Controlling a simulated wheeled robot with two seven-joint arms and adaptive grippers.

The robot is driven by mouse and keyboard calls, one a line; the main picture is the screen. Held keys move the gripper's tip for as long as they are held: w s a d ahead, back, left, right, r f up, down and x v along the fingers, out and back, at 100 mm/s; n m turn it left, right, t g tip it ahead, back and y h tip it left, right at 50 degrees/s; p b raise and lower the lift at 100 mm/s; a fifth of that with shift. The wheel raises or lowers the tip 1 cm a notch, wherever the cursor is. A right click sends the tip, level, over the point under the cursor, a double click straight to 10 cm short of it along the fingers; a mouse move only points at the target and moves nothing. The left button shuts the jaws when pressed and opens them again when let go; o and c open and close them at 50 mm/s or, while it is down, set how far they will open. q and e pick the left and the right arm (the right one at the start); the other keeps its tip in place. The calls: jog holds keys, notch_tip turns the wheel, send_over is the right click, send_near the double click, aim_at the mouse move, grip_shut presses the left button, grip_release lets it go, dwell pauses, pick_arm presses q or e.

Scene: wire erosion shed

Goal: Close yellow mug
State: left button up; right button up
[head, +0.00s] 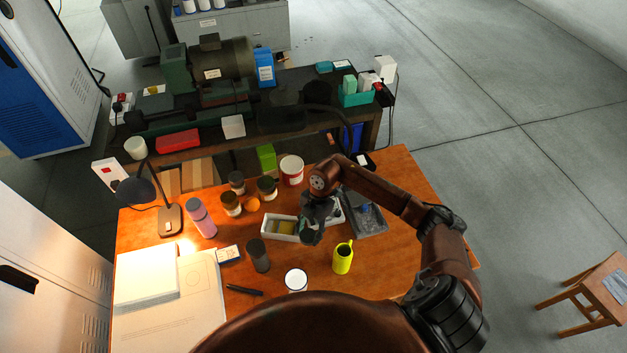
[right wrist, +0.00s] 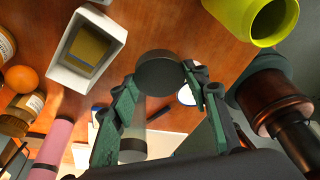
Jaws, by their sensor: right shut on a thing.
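The yellow mug (head: 343,258) stands upright on the orange-brown table, right of centre. In the right wrist view the mug (right wrist: 246,18) shows at the top right with its mouth uncovered. My right gripper (head: 312,226) is above the table, left of and behind the mug. It is shut on a dark round lid (right wrist: 158,72), whose flat face shows between the fingertips. The lid (head: 309,238) is held apart from the mug. My left gripper is not in view.
A white-rimmed cup (head: 296,280) and a dark grey cylinder (head: 259,255) stand left of the mug. A white tray (head: 279,238) and a grey tray (head: 368,228) lie near the gripper. Jars, a pink bottle (head: 201,218) and a lamp (head: 170,218) stand farther left.

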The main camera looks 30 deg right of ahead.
jog(key=r+n, duration=0.1)
jog(key=n, duration=0.3)
jog(key=a+r+n+g+h, duration=0.1)
jog(key=n, duration=0.3)
jog(key=a+r+n+g+h+b, duration=0.1)
jog(key=n, duration=0.2)
jog(key=shift+w+a+r+n, duration=0.25)
jog(key=shift+w+r+n, duration=0.05)
jog(key=shift+n, duration=0.1)
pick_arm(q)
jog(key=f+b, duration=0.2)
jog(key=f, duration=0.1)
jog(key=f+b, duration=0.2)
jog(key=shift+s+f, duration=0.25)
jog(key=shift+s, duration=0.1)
pick_arm(e)
jog(key=s+a+r+m+t, duration=0.1)
jog(key=s+r+m+t, duration=0.1)
jog(key=m, duration=1.5)
jog(key=s+r+m+t+h, duration=0.1)
jog(key=r+m+t, duration=0.3)
jog(key=m, duration=1.2)
jog(key=shift+s+a+r+m, duration=0.35)
jog(key=shift+s+r+m, duration=0.05)
jog(key=shift+r, duration=0.5)
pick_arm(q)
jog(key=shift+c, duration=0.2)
